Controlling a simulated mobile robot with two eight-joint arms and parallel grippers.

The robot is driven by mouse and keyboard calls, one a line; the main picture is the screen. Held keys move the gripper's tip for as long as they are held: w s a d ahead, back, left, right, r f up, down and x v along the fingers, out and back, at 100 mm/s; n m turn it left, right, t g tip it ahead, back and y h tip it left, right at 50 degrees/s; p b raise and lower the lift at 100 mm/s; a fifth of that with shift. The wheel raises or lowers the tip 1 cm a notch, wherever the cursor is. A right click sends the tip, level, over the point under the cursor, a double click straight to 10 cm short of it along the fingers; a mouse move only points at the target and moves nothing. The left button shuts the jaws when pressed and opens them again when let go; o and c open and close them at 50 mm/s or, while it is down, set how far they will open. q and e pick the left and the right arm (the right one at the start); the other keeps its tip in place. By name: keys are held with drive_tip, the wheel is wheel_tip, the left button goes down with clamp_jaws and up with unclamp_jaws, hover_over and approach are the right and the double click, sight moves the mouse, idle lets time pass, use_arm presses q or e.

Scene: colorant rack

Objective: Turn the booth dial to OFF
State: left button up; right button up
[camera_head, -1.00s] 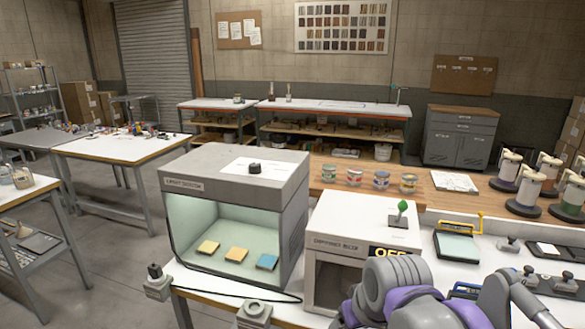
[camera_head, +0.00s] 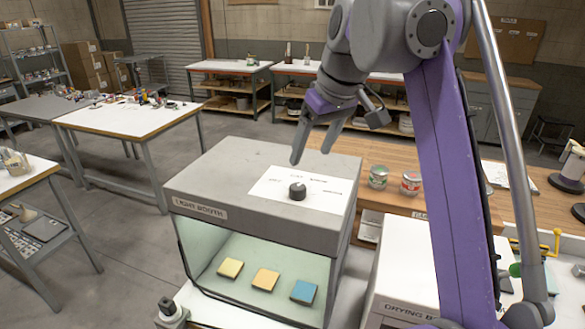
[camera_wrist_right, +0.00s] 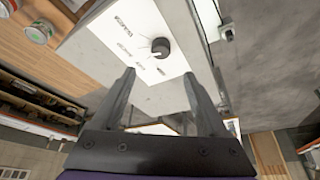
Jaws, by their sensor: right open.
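The booth dial (camera_head: 298,191) is a small black knob on a white label plate (camera_head: 328,196) on top of the grey light booth (camera_head: 230,174). In the right wrist view the dial (camera_wrist_right: 160,46) has a pale mark on its side, and the printed words around it are too small to read surely. My right gripper (camera_head: 312,150) is open and empty, above and behind the dial, with fingers pointing down. In the wrist view the dial lies beyond and between the fingertips (camera_wrist_right: 158,72), apart from them. My left gripper is not in view.
Three coloured sample tiles (camera_head: 265,279) lie inside the lit booth. A drying box (camera_head: 400,285) stands to its right, partly behind my arm. Paint cans (camera_head: 378,177) stand on the wooden bench behind. The booth top around the label is clear.

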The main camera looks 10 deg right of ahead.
sight(298, 187)
drive_tip(key=x, duration=0.3)
drive_tip(key=b+x, duration=0.1)
drive_tip(key=x, duration=0.2)
drive_tip(key=b+x, duration=0.1)
drive_tip(key=x, duration=0.2)
drive_tip(key=shift+s+a+f, duration=0.1)
drive_tip(key=shift+s+f, duration=0.1)
drive_tip(key=shift+s, duration=0.05)
drive_tip(key=shift+w+f, duration=0.1)
drive_tip(key=shift+f, duration=0.25)
drive_tip(key=shift+w+a+f, duration=0.1)
drive_tip(key=shift+w+f, duration=0.15)
drive_tip(key=shift+w, duration=0.1)
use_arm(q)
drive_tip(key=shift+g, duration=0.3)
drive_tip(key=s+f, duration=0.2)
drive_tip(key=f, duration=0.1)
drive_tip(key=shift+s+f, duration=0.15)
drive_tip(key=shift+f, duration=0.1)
use_arm(e)
drive_tip(key=shift+c, duration=0.3)
clamp_jaws()
